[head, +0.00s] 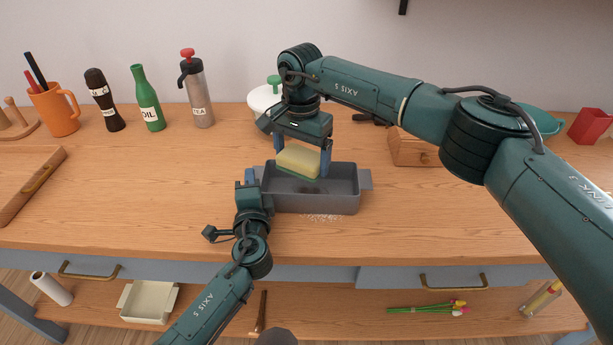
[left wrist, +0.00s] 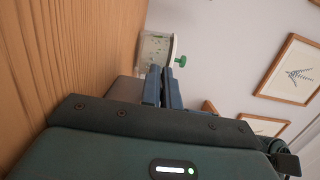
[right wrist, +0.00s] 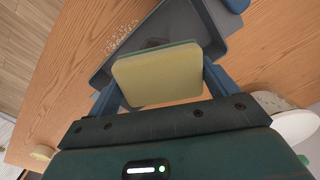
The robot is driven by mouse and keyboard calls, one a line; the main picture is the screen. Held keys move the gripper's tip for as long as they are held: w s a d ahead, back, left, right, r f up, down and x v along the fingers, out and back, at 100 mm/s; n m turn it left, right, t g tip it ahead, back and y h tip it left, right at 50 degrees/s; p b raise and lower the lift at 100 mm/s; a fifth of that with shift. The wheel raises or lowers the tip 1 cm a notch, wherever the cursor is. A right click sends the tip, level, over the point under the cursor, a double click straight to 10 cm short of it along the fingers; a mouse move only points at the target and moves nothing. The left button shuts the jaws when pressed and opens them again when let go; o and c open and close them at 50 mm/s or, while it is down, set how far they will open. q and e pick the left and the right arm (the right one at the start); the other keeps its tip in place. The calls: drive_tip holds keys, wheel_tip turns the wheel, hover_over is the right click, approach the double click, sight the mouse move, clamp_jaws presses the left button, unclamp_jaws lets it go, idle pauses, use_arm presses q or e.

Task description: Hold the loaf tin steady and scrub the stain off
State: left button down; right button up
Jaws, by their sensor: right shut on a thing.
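The grey loaf tin (head: 318,203) stands on the wooden counter. A dark stain (right wrist: 155,43) shows on its floor in the right wrist view, partly hidden by the sponge. My right gripper (head: 302,165) is shut on a yellow sponge with a green underside (head: 298,160), held over the tin's opening; the sponge also shows in the right wrist view (right wrist: 158,78). My left gripper (head: 254,177) is at the tin's left handle. In the left wrist view its fingers (left wrist: 163,86) are close together with a narrow gap; whether they grip the handle is unclear.
White grains (head: 320,217) lie in front of the tin. A white pot with a green knob (head: 262,103) and a wooden box (head: 412,151) stand behind. An orange mug (head: 54,111), oil bottle (head: 149,108) and flask (head: 198,98) stand back left.

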drive_tip(key=shift+f, duration=3.1)
wheel_tip(320, 180, down, 2)
drive_tip(key=shift+f, duration=0.1)
drive_tip(key=shift+s+d, duration=0.15)
drive_tip(key=shift+d, duration=0.75)
drive_tip(key=shift+c, duration=0.4)
drive_tip(key=shift+s+d, duration=0.15)
drive_tip(key=shift+d, duration=0.65)
drive_tip(key=a, duration=0.3)
drive_tip(key=shift+w+a, duration=0.1)
drive_tip(key=shift+w, duration=0.15)
drive_tip(key=shift+a+r, duration=0.15)
drive_tip(key=shift+r, duration=4.1)
